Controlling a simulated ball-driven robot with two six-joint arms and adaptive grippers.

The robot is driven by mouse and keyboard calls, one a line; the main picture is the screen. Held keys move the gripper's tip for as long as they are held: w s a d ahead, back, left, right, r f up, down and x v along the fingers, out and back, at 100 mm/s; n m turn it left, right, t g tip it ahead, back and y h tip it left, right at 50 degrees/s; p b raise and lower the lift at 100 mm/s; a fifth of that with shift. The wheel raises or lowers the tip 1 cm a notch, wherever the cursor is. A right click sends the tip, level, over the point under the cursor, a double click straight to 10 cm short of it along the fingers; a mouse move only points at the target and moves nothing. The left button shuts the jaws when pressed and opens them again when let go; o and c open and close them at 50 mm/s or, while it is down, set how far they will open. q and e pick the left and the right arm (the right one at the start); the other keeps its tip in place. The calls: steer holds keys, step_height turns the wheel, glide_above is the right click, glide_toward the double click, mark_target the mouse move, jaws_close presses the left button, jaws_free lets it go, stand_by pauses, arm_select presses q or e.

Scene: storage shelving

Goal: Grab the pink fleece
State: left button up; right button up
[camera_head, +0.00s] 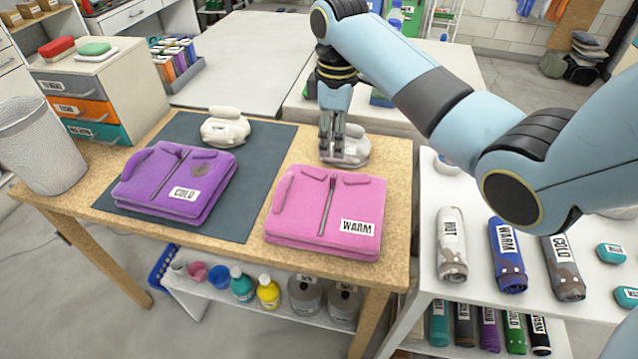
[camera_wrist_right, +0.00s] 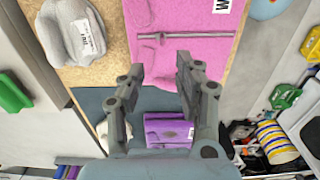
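The pink fleece (camera_head: 305,220), folded with a zipper and a white "WARM" label, lies on the wooden table. It fills the top of the right wrist view (camera_wrist_right: 205,55), partly cut off. My right gripper (camera_head: 332,152) points down behind the fleece's far edge, in front of a pale bundle. In the right wrist view its two fingers (camera_wrist_right: 160,66) are apart with nothing between them, and the fleece lies beyond the tips. My left gripper is not in view.
A purple fleece (camera_head: 178,182) labelled "COLD" and a white bundle (camera_head: 225,129) lie on the dark mat (camera_head: 232,225). A pale bundle (camera_head: 355,150) sits by my right gripper. A side table (camera_head: 430,195) holds labelled rolls at right.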

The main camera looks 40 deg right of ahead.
mark_target(332, 177)
steer(key=f, duration=0.3)
steer(key=shift+s+f, duration=0.15)
steer(key=shift+s, duration=0.05)
steer(key=shift+w+a+f, duration=0.1)
steer(key=shift+f, duration=0.25)
step_height(332, 177, down, 4)
steer(key=shift+a+f, duration=0.1)
steer(key=shift+f, duration=0.15)
steer(key=shift+w+f, duration=0.1)
steer(key=shift+c, duration=1.2)
steer(key=c, duration=0.4)
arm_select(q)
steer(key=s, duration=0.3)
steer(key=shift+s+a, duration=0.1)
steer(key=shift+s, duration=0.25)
arm_select(e)
jaws_close()
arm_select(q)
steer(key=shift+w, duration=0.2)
